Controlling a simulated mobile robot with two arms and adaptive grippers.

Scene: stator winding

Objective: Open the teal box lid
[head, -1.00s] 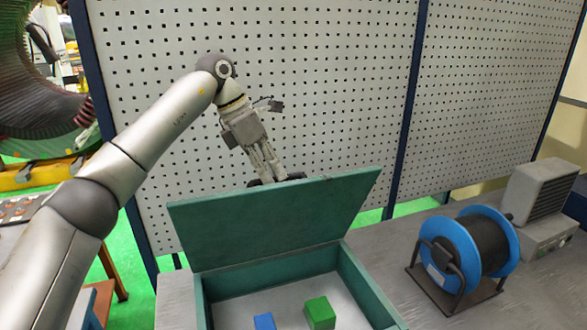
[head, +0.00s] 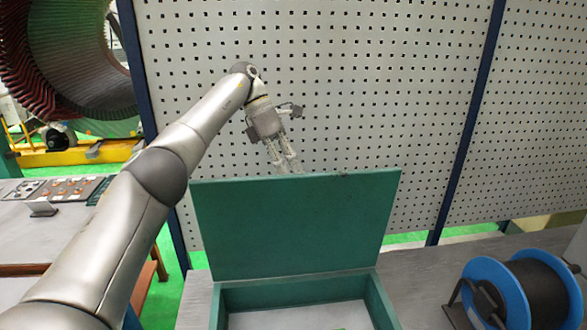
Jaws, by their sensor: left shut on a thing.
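The teal box (head: 300,290) stands on the grey bench with its front cut off by the picture's lower edge. Its teal lid (head: 295,228) is raised at the back of the box, inner face towards me, so the box is open. My left gripper (head: 291,168) reaches down from above to the lid's upper edge. The pale inner floor of the box shows at the bottom. My right gripper is not in view.
A blue spool with black wire (head: 520,292) stands on the bench right of the box. A perforated panel (head: 350,90) rises behind. A side table (head: 55,225) with small parts is at left. Bare bench lies between box and spool.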

